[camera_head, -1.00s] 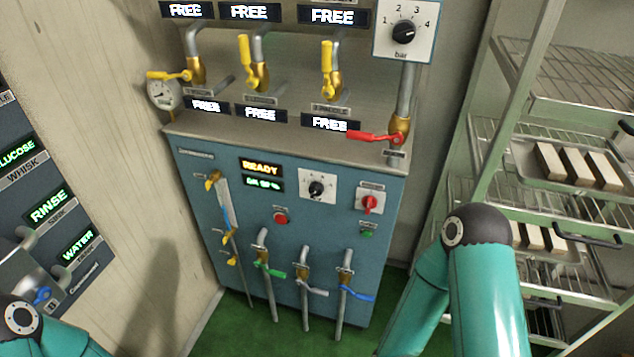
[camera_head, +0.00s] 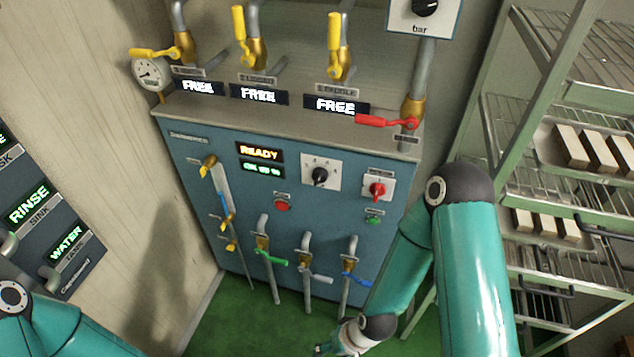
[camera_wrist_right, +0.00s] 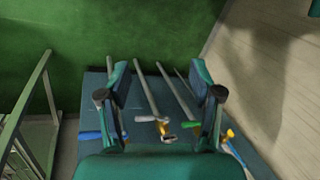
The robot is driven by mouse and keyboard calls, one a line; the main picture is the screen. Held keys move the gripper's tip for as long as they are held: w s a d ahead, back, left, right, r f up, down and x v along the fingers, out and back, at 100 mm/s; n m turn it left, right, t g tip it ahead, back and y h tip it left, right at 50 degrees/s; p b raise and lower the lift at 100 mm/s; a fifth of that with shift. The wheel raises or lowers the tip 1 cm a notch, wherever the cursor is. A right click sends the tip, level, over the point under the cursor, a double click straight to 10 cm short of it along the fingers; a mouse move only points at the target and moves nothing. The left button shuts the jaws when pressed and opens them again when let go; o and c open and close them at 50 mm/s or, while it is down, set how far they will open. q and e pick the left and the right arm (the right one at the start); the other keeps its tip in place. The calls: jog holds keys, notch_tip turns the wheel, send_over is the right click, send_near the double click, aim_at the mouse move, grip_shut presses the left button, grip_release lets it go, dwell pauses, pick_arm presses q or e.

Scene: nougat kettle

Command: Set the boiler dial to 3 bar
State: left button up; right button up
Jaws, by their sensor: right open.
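The bar dial is a black knob (camera_head: 426,7) on a white plate (camera_head: 420,30) marked "bar". It sits at the top right of the boiler wall and is cut by the top edge of the head view. Its numbers are out of frame now, so its setting cannot be read. A smaller black dial (camera_head: 320,175) is on a white plate on the blue front panel. My right gripper (camera_head: 328,350) is low at the bottom edge, well below both dials. In the right wrist view it is open and empty (camera_wrist_right: 160,78). My left gripper is out of view.
A red-handled valve (camera_head: 390,122) is below the bar dial. Yellow-handled valves (camera_head: 240,35) line the top. A red switch (camera_head: 377,190) and several pipes with coloured handles are on the front. A metal rack (camera_head: 510,120) stands right. Green floor (camera_head: 240,325) is open in front.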

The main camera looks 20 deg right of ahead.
pick_arm(q)
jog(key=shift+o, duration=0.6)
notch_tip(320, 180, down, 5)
jog(key=b, duration=0.4)
pick_arm(e)
jog(key=w+f+m+t+h, duration=0.1)
jog(key=w+f+m+t, duration=0.15)
jog(key=w, duration=0.65)
jog(key=m+t+h+b, duration=1.2)
jog(key=m+b, duration=0.8)
jog(key=m, duration=0.4)
send_near(318, 182)
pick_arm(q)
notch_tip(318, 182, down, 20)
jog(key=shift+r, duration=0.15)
pick_arm(e)
jog(key=shift+g+h, duration=0.3)
jog(key=shift+g, duration=0.05)
jog(key=x, duration=1)
jog(key=shift+w, duration=0.35)
